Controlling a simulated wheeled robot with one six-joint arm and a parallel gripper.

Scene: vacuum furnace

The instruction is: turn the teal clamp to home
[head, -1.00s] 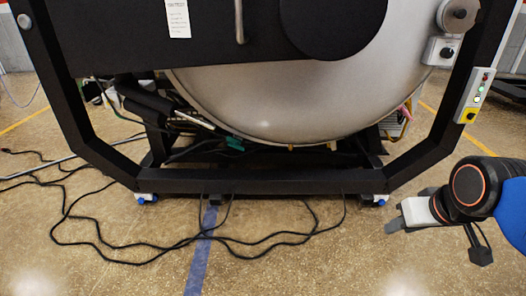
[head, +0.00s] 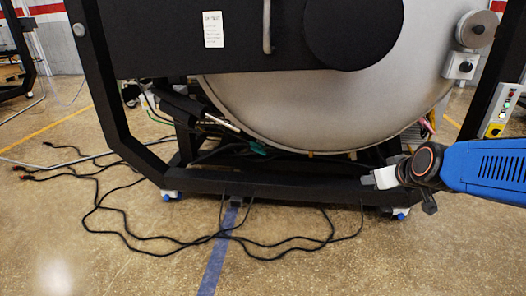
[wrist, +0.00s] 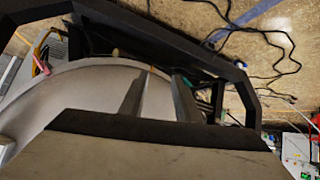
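A small teal part (head: 258,148), the only teal thing I can make out, shows under the lower left of the round steel furnace vessel (head: 330,105). It is small and partly in shadow, so I cannot tell its shape or how it is turned. My gripper (head: 368,180) is at the right, in front of the lower frame bar, well to the right of the teal part and apart from it. In the wrist view my gripper (wrist: 158,92) has its two fingers apart with nothing between them.
The black furnace frame (head: 270,184) crosses in front, with its lower bar close to my gripper. Black cables (head: 130,215) lie on the floor at the left. A control box (head: 499,110) is on the right post. The floor in front is mostly clear.

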